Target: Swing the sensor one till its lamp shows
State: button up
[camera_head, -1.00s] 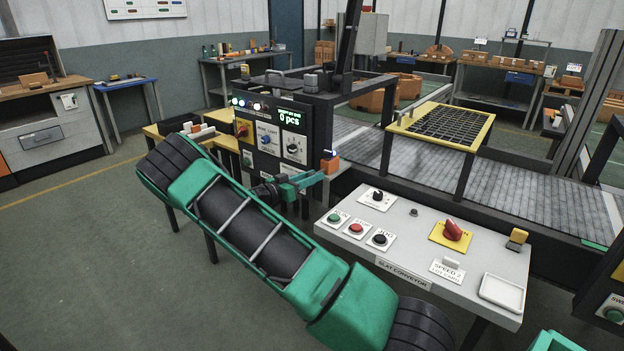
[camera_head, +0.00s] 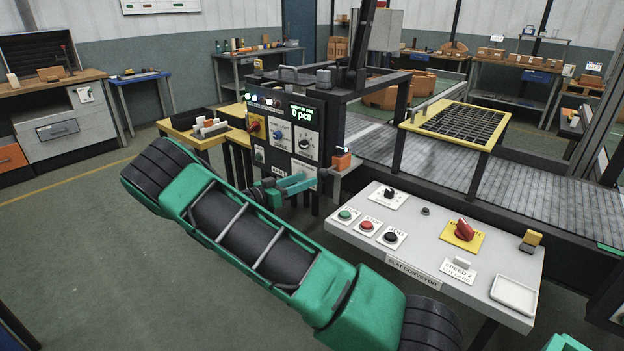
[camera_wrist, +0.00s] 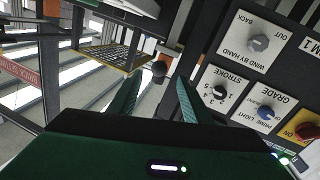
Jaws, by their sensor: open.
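A small orange block with a dark and pale top (camera_head: 342,161), apparently the sensor, sits at the right edge of the control panel. Whether its lamp is lit is too small to tell. My gripper (camera_head: 314,182) is open, with teal fingers pointing right toward the block. Contact is not visible. Part of an orange thing shows just behind the knob.
The control panel (camera_head: 283,138) with dials and a "0 pcs" display is close beside my fingers. A pale slat conveyor desk (camera_head: 452,269) with buttons and a red switch stands at right. A yellow-framed mesh guard (camera_head: 462,122) is behind it. Open floor lies at left.

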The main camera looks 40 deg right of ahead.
jog(key=shift+a, duration=1.05)
jog(key=s+d+r+n+g+y, duration=0.15)
jog(key=s+d+y, duration=0.3)
jog(key=s, duration=0.55)
jog(key=s+d+r+g+y, duration=0.25)
jog(key=s+y, duration=0.35)
jog(key=s, duration=0.3)
jog(key=s+a+r+n+t+y, duration=0.1)
jog(key=s+a+n+y, duration=0.1)
jog(key=s+a, duration=0.2)
jog(key=s+a+r+n+t+y, duration=0.1)
jog(key=s+a, duration=0.4)
jog(key=s, duration=0.6)
jog(key=s+a+r+n+t+y, duration=0.1)
jog(key=s+a+r+n+y, duration=0.1)
jog(key=s+a+n+y, duration=0.2)
jog(key=s+a, duration=0.1)
jog(key=s, duration=0.2)
jog(key=shift+s+r+n+t+y, duration=0.15)
jog(key=shift+s+n+t+y, duration=0.15)
jog(key=shift+s+n+y, duration=0.1)
